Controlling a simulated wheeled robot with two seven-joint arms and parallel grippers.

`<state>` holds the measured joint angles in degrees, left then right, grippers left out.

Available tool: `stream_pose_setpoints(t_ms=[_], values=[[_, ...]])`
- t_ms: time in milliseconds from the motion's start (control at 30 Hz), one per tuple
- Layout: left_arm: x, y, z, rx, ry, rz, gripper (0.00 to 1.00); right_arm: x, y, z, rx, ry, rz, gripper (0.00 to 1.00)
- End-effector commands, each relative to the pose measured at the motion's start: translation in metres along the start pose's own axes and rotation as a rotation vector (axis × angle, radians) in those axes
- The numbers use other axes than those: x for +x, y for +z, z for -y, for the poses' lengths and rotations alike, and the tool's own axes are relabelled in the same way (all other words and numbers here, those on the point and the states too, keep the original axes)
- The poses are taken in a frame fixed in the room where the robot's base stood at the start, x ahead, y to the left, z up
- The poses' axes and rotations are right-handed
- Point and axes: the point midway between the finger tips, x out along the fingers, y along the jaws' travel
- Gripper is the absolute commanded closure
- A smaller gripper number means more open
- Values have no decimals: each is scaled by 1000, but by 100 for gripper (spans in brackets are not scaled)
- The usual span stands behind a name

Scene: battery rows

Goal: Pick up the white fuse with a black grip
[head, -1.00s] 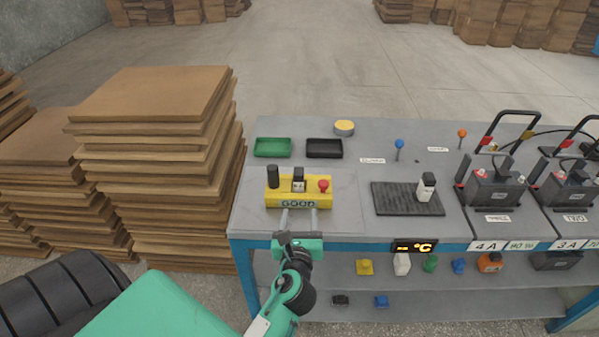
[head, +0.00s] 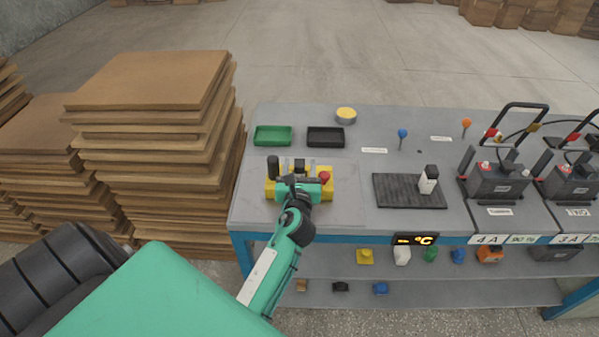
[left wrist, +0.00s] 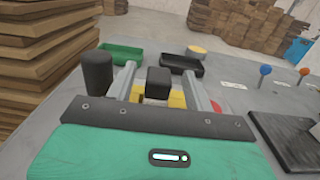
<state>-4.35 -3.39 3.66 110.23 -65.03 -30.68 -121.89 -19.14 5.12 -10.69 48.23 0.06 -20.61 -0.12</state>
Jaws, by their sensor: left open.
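A fuse with a black grip (head: 299,164) stands in the yellow block on the left of the table. Its grip also shows in the left wrist view (left wrist: 159,82), and its lower part is mostly hidden. My left gripper (head: 298,172) is over the yellow block (head: 327,188), open, with one finger on each side of that grip. In the left wrist view the left gripper (left wrist: 161,74) shows gaps between grip and fingers. A second white fuse with a black grip (head: 428,181) stands on the black ribbed mat (head: 395,192). My right gripper is out of view.
A black cylinder (head: 273,167) stands just left of my left gripper, and a red button (head: 325,176) is just right. Green (head: 272,136) and black (head: 325,137) trays lie behind. Black battery units (head: 497,180) stand at right. Stacked boards (head: 150,85) rise left of the table.

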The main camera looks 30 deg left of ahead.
Motion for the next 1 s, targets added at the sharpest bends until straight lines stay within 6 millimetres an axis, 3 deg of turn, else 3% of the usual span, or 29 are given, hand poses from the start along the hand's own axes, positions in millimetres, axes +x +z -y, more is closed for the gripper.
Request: stream_pose_setpoints(t_ms=[200,500,800,1000], values=[[30,2,-1,1,0,0,47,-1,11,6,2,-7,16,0],[35,1,-1,1,-1,0,47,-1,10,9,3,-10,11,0],[35,1,-1,1,-1,0,100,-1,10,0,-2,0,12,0],[35,1,-1,1,-1,0,100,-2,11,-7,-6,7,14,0]])
